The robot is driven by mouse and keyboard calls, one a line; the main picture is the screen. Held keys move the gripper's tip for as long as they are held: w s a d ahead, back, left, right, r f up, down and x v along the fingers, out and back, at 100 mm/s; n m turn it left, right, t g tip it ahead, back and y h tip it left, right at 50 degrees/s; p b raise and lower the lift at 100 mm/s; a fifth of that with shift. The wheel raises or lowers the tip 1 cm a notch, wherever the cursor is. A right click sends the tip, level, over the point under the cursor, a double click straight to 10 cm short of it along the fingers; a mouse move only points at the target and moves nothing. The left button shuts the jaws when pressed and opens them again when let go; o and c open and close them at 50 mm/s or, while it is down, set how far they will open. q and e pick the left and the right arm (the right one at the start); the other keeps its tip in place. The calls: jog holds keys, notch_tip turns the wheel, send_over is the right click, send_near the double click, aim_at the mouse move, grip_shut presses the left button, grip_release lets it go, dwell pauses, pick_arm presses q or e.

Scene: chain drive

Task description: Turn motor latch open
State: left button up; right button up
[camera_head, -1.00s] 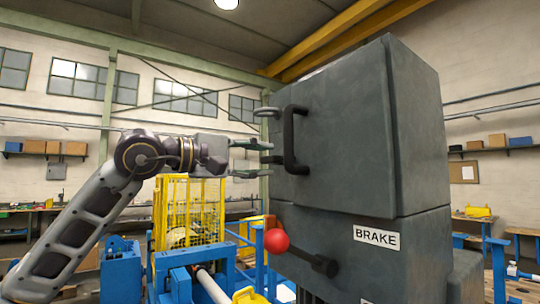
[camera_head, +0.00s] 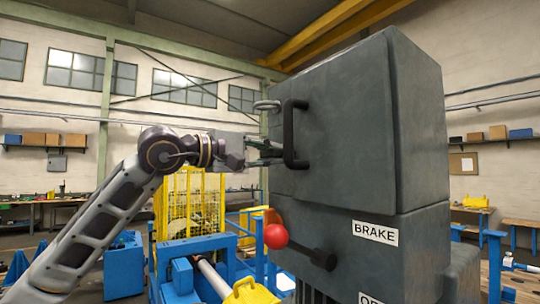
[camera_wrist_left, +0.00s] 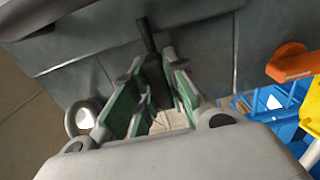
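The grey motor cabinet (camera_head: 345,130) fills the middle right of the head view. A black bar handle (camera_head: 294,133) stands upright on its door, and a grey round knob or ring (camera_head: 267,105) sits beside the handle's top. My left gripper (camera_head: 276,150) is at the handle; its fingers look narrow from this side. In the left wrist view, its green-padded fingers (camera_wrist_left: 152,66) stand apart, with the black handle (camera_wrist_left: 147,35) between their tips. I cannot tell whether they touch it. Which part is the latch is not clear. My right gripper is out of view.
An orange part (camera_wrist_left: 292,62) shows at the right of the wrist view. Blue machine frames (camera_head: 190,258) and a yellow cage (camera_head: 190,205) stand below and behind my left arm.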

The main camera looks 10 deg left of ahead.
pick_arm(q)
jog(key=shift+f+n+b, duration=0.1)
jog(key=shift+n+b, duration=0.25)
jog(key=shift+n, duration=0.15)
grip_shut()
jog(key=shift+n+b, duration=0.8)
jog(key=shift+n, duration=0.3)
jog(key=n+b, duration=0.2)
jog(key=n, duration=0.3)
jog(key=shift+b, duration=0.3)
jog(key=n+b, duration=0.2)
jog(key=n, duration=0.3)
jog(key=n+b, duration=0.1)
jog(key=n, duration=0.3)
jog(key=shift+n, duration=0.3)
jog(key=shift+b, duration=0.3)
